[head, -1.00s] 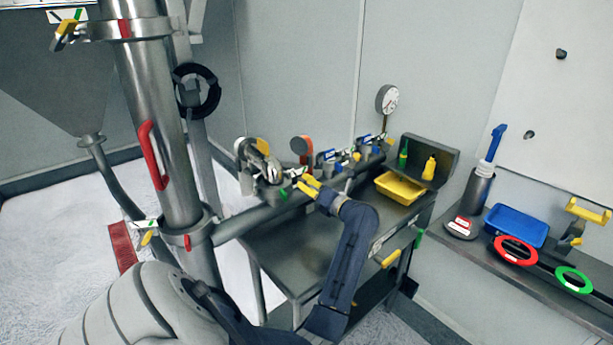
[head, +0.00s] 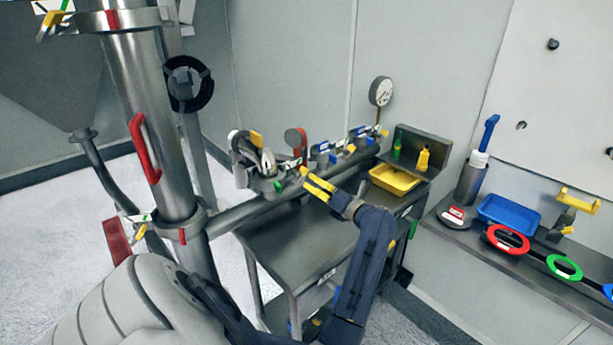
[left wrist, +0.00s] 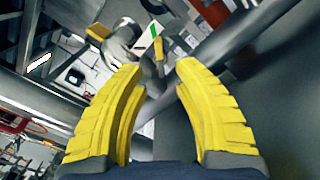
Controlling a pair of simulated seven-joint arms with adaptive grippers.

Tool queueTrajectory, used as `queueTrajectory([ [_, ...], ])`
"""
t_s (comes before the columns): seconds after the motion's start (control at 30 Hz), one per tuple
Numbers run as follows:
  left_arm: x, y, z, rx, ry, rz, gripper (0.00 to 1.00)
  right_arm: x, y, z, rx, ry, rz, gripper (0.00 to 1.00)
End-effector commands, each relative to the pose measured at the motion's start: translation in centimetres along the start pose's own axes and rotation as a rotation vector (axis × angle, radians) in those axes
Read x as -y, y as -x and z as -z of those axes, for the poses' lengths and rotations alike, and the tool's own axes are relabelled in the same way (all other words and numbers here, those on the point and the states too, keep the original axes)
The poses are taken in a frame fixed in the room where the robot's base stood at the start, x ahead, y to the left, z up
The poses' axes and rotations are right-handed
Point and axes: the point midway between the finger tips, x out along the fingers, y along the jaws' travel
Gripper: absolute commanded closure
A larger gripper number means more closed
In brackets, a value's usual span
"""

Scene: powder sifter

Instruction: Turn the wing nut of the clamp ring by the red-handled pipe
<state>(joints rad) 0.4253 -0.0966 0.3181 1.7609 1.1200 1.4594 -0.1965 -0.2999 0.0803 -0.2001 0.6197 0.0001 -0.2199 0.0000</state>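A vertical steel pipe (head: 170,185) with a red handle (head: 145,148) stands at the left in the head view. A lower clamp ring (head: 188,226) circles it below the handle, with a yellow wing nut (head: 140,231) on its left side. An upper clamp ring (head: 85,22) with another yellow wing nut (head: 50,20) is near the top edge. My left gripper (head: 305,180) is open and empty over the table, well right of the pipe. Its two yellow fingers (left wrist: 157,70) stand apart in the left wrist view. My right gripper is not in view.
A horizontal pipe (head: 238,214) runs from the lower ring to the valves and fittings on the steel table (head: 290,250). A yellow tray (head: 397,178) and a gauge (head: 381,91) are behind. A shelf with a blue tray (head: 508,211) and colored rings is at right.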

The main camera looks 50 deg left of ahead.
Motion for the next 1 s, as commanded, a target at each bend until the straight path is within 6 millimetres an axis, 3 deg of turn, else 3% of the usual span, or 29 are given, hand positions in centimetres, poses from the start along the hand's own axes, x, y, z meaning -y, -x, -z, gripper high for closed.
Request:
queueTrajectory([
  [0.2,0.0,3.1,0.0,0.0,0.0,0.002,0.7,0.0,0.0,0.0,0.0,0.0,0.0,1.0],
  [0.4,0.0,4.5,0.0,0.0,0.0,0.0,0.7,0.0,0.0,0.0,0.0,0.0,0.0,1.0],
  [1.0,-0.1,4.8,-0.1,0.006,0.002,-0.002,0.7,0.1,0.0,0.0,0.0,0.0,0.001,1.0],
])
